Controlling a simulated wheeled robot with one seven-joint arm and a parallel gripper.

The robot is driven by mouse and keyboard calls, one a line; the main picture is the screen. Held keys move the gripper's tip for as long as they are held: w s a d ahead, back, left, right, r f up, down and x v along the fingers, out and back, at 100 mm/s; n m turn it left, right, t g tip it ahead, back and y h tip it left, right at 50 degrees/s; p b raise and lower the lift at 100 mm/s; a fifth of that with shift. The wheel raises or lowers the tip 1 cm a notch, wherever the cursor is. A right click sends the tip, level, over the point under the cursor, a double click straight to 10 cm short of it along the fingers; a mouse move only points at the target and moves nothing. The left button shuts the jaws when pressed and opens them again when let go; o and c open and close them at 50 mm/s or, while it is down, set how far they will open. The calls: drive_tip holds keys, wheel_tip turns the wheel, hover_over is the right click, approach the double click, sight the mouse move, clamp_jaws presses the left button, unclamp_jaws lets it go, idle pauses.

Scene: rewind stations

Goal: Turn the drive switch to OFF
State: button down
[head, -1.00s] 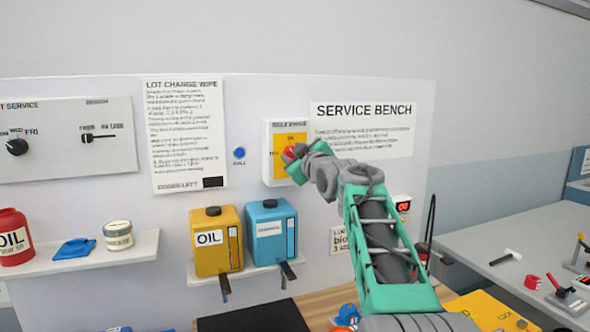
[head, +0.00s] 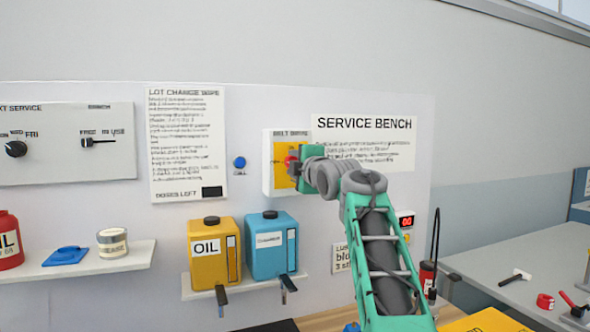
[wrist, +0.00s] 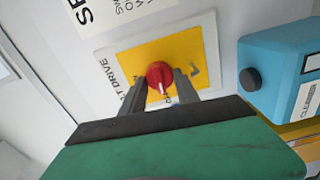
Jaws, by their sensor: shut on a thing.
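The drive switch is a red round knob (head: 291,160) with a white pointer mark, on a yellow plate (head: 279,180) in a white box on the wall. The lettering above it reads as belt drive. In the wrist view the red knob (wrist: 159,74) sits between the two grey fingers of my gripper (wrist: 160,84), which is shut on it. The white mark points down toward my palm in that view. In the head view my gripper (head: 299,164) partly covers the knob and plate, so the ON and OFF lettering is not readable.
A blue button (head: 239,162) is on the wall to the left of the box. A yellow oil can (head: 205,265) and a blue can (head: 262,262) stand on a shelf (head: 200,292) below. A red digital display (head: 405,220) is to the lower right.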

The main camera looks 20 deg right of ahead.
drive_tip(key=shift+n, duration=0.6)
drive_tip(key=c, duration=0.9)
unclamp_jaws()
